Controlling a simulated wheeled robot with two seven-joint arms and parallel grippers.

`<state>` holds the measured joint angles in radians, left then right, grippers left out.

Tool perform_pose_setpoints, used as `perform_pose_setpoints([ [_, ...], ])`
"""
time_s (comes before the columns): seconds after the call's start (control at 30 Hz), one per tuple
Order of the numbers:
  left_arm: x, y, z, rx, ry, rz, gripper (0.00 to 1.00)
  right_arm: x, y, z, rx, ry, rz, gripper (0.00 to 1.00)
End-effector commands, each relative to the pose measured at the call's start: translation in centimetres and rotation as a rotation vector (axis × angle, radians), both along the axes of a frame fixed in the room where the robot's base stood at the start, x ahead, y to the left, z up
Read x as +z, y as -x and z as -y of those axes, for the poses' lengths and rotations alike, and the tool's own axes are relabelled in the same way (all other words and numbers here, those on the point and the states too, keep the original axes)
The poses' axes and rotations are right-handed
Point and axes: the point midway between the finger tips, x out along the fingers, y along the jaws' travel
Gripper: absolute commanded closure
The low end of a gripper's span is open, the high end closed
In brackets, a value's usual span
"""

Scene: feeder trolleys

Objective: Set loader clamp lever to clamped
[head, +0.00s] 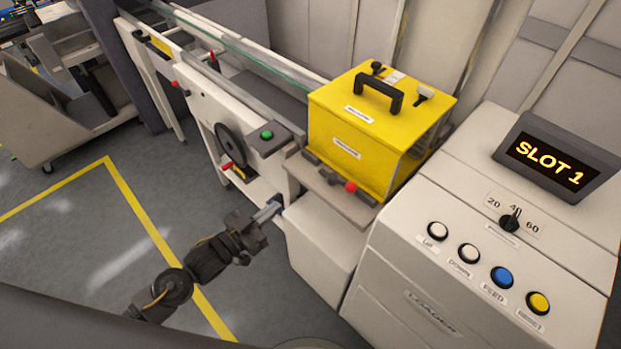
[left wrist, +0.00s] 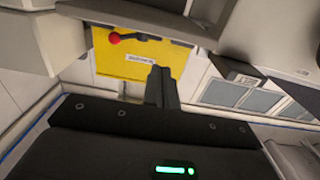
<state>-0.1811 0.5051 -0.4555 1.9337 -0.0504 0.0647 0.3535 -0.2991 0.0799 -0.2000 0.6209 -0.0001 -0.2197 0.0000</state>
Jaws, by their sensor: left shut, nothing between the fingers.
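A lever with a red ball knob (head: 351,187) sits on the grey ledge in front of the yellow box (head: 337,165). In the left wrist view the red knob (left wrist: 114,38) is at the left end of a short dark arm, against the yellow face. No label naming it as the clamp lever is readable. My left gripper (head: 270,210) is shut and empty, below and left of the knob, beside the white body under the ledge. Its closed fingers (left wrist: 161,86) point toward the yellow face, apart from the knob. My right gripper is not in view.
A loader panel (head: 432,310) with several buttons, a dial and a "SLOT 1" display (head: 549,163) stands at right. A conveyor with a black handwheel (head: 230,144) and small red handles is at left. A grey ledge (head: 335,194) juts out above my gripper. Open floor lies left.

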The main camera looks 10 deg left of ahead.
Motion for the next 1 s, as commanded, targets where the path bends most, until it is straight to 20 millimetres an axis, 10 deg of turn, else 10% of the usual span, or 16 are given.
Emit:
perform_pose_setpoints([
  [1.0,0.1,-10.9,7.8,0.002,-0.001,0.0,1.0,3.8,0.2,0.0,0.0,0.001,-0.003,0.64],
])
